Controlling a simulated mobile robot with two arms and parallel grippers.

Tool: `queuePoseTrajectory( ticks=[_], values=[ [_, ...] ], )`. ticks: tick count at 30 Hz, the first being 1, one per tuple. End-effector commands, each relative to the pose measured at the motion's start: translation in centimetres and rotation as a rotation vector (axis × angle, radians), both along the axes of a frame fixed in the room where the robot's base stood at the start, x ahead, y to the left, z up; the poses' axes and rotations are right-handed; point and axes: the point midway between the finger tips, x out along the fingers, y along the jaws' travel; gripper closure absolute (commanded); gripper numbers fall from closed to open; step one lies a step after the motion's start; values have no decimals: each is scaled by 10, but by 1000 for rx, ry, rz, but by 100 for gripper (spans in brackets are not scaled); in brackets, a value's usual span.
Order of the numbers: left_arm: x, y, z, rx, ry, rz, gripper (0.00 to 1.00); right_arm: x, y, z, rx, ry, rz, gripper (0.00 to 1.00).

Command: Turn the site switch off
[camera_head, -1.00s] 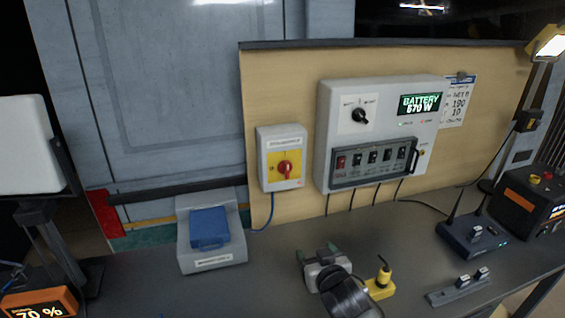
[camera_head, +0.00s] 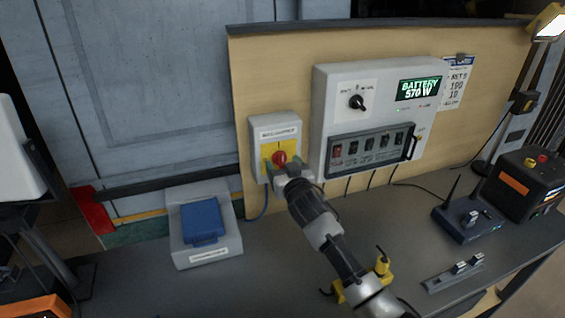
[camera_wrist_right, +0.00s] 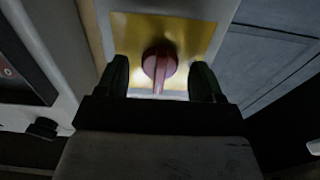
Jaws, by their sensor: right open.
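The site switch (camera_head: 278,132) is a pale grey box on the wooden panel, with a yellow plate and a red rotary knob (camera_head: 279,158). My right gripper (camera_head: 283,168) is at the lower front of this box, its arm coming up from the bottom of the head view. In the right wrist view the open fingers (camera_wrist_right: 160,80) stand one on each side of the red knob (camera_wrist_right: 160,62), apart from it, with the yellow plate (camera_wrist_right: 190,30) behind. The knob's handle points towards the gripper. My left gripper is not in view.
A larger grey panel (camera_head: 320,100) with a dial, a green display and a row of rocker switches is mounted just right. A grey box with a blue lid (camera_head: 202,220) stands below left. A router (camera_head: 468,220) and a black case (camera_head: 525,185) stand right.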

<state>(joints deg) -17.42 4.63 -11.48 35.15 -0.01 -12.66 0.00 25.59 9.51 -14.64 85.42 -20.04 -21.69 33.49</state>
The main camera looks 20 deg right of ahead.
Motion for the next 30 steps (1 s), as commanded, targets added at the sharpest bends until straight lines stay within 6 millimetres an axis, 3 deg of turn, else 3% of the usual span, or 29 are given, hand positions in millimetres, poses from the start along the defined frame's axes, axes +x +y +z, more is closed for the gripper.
queuePoseTrajectory(
  ticks=[4,12,21,30],
  values=[
    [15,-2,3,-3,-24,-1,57,7,1,0,1,0,1,33],
    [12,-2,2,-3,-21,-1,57,8,1,0,1,0,1,33],
    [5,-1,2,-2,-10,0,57,8,1,0,1,0,1,79],
    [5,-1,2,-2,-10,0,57,8,0,0,-32,-1,1,81]
  ],
)
